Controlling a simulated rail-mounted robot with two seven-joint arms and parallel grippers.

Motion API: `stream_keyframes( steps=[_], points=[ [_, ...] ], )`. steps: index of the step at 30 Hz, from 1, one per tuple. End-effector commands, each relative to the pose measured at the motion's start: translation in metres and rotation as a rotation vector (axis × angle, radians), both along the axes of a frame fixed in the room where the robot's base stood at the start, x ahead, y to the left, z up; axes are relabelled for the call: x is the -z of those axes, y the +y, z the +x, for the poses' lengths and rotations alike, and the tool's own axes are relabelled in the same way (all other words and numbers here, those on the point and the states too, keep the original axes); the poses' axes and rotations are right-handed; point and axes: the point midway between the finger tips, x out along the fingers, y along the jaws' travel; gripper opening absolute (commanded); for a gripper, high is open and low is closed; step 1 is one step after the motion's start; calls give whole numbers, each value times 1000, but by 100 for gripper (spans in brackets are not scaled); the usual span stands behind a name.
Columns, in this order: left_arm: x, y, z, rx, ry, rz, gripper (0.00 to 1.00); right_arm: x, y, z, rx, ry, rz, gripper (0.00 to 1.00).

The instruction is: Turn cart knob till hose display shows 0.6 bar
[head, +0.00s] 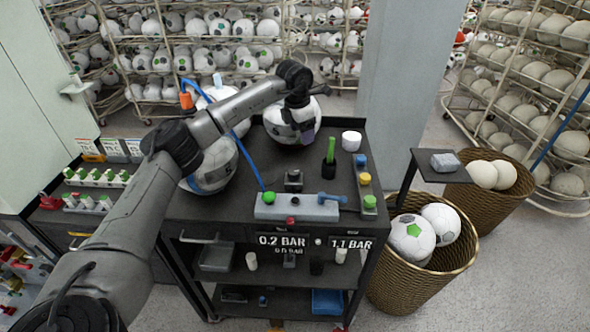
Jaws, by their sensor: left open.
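The black cart (215,207) stands in the middle. On its front edge is a grey regulator block (296,209) with a green knob (268,198) at its left end and a blue lever (327,199) at its right. Below it, the left display (281,241) reads 0.2 BAR, with a smaller line under it that looks like 0.0 BAR. I cannot tell which is the hose display. My left gripper (305,132) is open, in front of a ball (283,122) at the cart's back, well behind the knob. My right gripper is out of view.
A blue hose (248,168) runs to the knob's end of the block. Another ball (213,165) sits at the cart's left, partly behind my arm. A green-handled tool (331,150) and a white cup (351,140) stand at right. A wicker basket (400,280) with balls is beside the cart.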

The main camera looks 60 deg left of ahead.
Motion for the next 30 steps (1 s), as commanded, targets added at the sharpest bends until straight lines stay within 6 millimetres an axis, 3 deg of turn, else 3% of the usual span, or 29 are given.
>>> stream_keyframes(
  steps=[4,11,24,30],
  points=[
    [2,0,-18,10,114,0,67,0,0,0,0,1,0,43],
    [16,-1,-26,23,161,1,67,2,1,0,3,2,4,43],
    [94,-1,-26,24,160,0,67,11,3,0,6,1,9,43],
    [121,-1,-26,24,158,-2,67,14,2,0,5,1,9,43]
  ],
)
